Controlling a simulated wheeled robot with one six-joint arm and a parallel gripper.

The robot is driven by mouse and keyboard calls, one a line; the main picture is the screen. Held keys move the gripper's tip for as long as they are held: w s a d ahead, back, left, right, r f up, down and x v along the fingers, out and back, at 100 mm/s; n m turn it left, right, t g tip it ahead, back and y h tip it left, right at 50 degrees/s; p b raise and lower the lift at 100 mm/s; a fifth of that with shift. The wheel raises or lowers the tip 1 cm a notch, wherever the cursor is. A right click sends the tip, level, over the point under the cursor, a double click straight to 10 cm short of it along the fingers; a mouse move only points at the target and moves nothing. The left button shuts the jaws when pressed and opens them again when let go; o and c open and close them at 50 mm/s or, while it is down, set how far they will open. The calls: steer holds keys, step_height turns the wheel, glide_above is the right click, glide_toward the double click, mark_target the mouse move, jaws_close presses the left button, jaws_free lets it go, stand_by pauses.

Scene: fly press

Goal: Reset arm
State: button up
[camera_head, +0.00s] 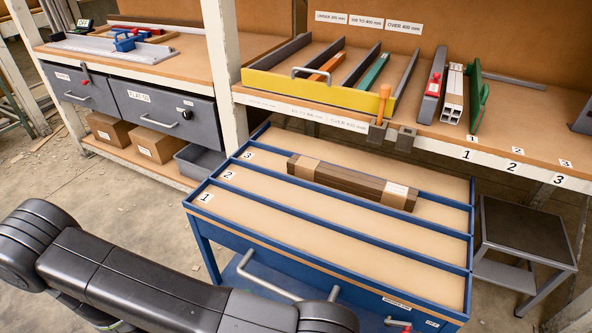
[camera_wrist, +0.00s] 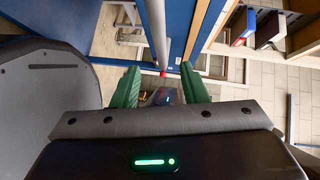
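My gripper (camera_wrist: 160,76) shows in the wrist view with two green fingers set wide apart. It is open, and I see nothing clamped between the fingers. A small dark shape (camera_wrist: 163,97) shows between them; I cannot tell what it is. A grey bar with a red end (camera_wrist: 157,35) and a blue panel (camera_wrist: 182,30) lie beyond the fingertips. In the head view my dark arm crosses the lower left, in front of the blue trolley (camera_head: 213,201). My gripper is out of that view.
The trolley has numbered lanes; a strapped brown bundle (camera_head: 345,180) lies in the back part. Behind stands a bench with a yellow-fronted rack (camera_head: 308,88), an orange-handled tool (camera_head: 383,105) and upright profiles (camera_head: 452,95). A low grey stand (camera_head: 524,228) is at right. Drawers (camera_head: 165,112) are at left.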

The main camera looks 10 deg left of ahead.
mark_target(276, 292)
steer(key=b+x, duration=0.1)
steer(key=x, duration=1)
steer(key=shift+b, duration=0.3)
steer(key=shift+w+d, duration=0.2)
steer(key=shift+w, duration=0.1)
